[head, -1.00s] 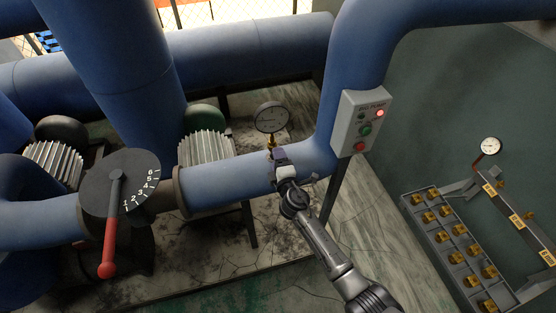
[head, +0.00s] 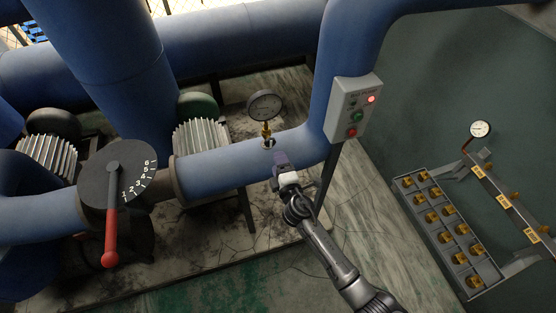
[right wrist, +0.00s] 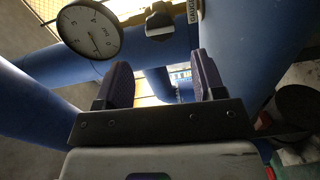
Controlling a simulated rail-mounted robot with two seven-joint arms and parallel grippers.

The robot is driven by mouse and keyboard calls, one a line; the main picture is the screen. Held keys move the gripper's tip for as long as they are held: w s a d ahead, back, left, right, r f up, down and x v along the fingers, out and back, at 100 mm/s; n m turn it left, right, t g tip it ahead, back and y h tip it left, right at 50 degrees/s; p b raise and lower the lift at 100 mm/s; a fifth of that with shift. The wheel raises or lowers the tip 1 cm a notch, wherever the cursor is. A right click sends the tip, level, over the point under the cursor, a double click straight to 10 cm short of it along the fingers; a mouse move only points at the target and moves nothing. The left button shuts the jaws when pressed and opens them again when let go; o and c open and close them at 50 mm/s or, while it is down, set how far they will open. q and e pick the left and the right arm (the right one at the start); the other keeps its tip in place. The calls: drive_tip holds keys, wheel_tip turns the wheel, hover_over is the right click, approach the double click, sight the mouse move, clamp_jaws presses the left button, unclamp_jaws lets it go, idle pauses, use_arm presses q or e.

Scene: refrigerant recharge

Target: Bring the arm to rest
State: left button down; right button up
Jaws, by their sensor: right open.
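My right gripper (head: 281,158) is in front of the blue pipe in the head view, just below and to the right of the pressure gauge (head: 265,106). In the right wrist view the two dark fingers (right wrist: 160,82) stand apart with nothing between them. The gauge stands upright on a brass stem on the horizontal blue pipe (head: 228,167), clear of the gripper. Its white dial also shows in the right wrist view (right wrist: 90,30), up and left of the fingers. My left gripper is out of view.
A control box (head: 354,108) with a lit red lamp is right of the gripper. A valve dial (head: 112,178) with a red-handled lever (head: 110,240) is at left. A rack of brass fittings (head: 440,235) and a second gauge (head: 480,129) are at right. Open floor lies in front.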

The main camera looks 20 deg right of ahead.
idle(0.5)
drive_tip(key=s+d+r+m+g+h, duration=0.35)
drive_tip(key=s+d+m+g, duration=0.35)
drive_tip(key=m, duration=0.7)
drive_tip(key=s+a+g+y, duration=0.2)
drive_tip(key=s+a+y, duration=0.1)
drive_tip(key=s, duration=0.6)
drive_tip(key=s+a+g+y, duration=0.2)
drive_tip(key=s+a, duration=0.1)
drive_tip(key=s, duration=0.6)
drive_tip(key=s+d+f+g, duration=0.1)
drive_tip(key=s+f+g, duration=0.1)
drive_tip(key=s+f, duration=0.35)
drive_tip(key=s+f+g, duration=0.2)
drive_tip(key=s+f, duration=0.1)
drive_tip(key=s, duration=0.6)
wheel_tip(320, 180, up, 23)
drive_tip(key=p, duration=2.3)
drive_tip(key=shift+r+t, duration=0.15)
drive_tip(key=shift+t, duration=0.15)
drive_tip(key=shift+d, duration=0.1)
drive_tip(key=shift+c, duration=0.4)
